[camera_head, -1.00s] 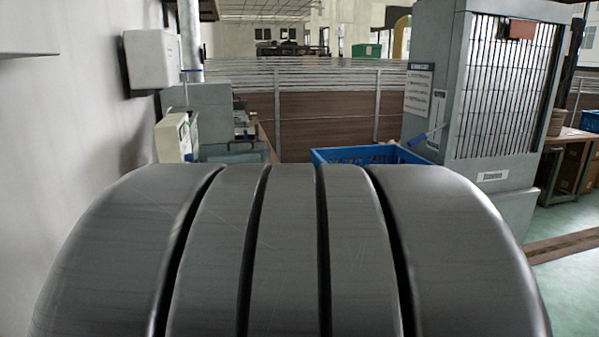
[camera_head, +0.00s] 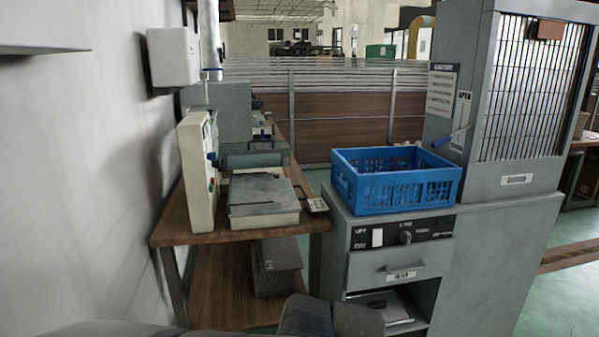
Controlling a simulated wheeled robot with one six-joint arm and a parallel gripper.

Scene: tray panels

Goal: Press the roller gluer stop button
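The roller gluer (camera_head: 262,196) stands on a wooden table at the left, against the wall. Its pale control box (camera_head: 196,178) rises at its left side, with the control face turned to the right and seen at a steep angle. On that face are a blue knob (camera_head: 212,157) and small green and red spots that look like buttons (camera_head: 211,185). They are too small to tell which is the stop button. My gripper is not in view; only dark parts, which look like my own body, show along the bottom edge.
The wooden table (camera_head: 180,225) has a lower shelf with a dark grey box (camera_head: 277,267). A blue crate (camera_head: 395,182) sits on a grey cabinet (camera_head: 480,240) at the right. A narrow floor gap lies between table and cabinet. A white box (camera_head: 174,60) hangs on the left wall.

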